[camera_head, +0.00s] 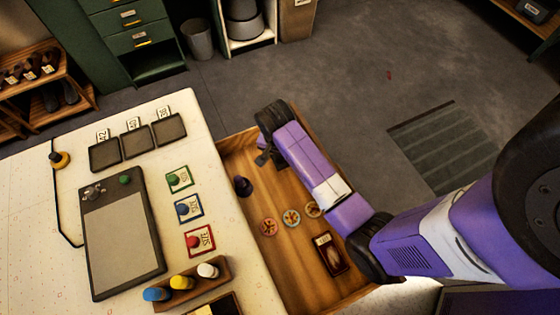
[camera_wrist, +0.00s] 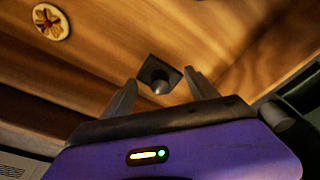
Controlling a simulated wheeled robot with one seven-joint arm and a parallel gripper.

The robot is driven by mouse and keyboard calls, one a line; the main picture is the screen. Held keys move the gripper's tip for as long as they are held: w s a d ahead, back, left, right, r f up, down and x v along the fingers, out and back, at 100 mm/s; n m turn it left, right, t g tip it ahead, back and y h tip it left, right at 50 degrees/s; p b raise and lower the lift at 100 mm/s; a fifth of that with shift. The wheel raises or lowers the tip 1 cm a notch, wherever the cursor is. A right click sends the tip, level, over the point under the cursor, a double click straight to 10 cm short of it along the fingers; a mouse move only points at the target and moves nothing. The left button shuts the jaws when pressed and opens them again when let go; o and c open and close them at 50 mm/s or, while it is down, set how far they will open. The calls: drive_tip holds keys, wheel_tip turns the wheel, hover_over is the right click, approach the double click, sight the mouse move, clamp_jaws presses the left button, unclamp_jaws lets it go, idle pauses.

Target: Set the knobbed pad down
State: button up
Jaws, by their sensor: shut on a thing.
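The knobbed pad (camera_wrist: 155,70) is a small dark square with a pale-tipped knob, seen in the wrist view between my fingertips. My gripper (camera_wrist: 160,82) is shut on it. In the head view my gripper (camera_head: 265,148) hangs over the far part of an open wooden tray (camera_head: 262,195), and a small dark part shows below it. I cannot tell whether the pad touches the tray floor.
In the tray are a dark purple knobbed piece (camera_head: 243,186), several patterned discs (camera_head: 291,218) and a dark framed box (camera_head: 331,254). Left is a pale table (camera_head: 40,200) with a grey panel (camera_head: 122,235), coloured size cards (camera_head: 187,208) and dark square trays (camera_head: 137,141).

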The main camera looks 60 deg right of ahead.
sight(280, 162)
drive_tip(key=shift+f, duration=1.95)
drive_tip(key=shift+f, duration=0.1)
drive_tip(key=o, duration=1.2)
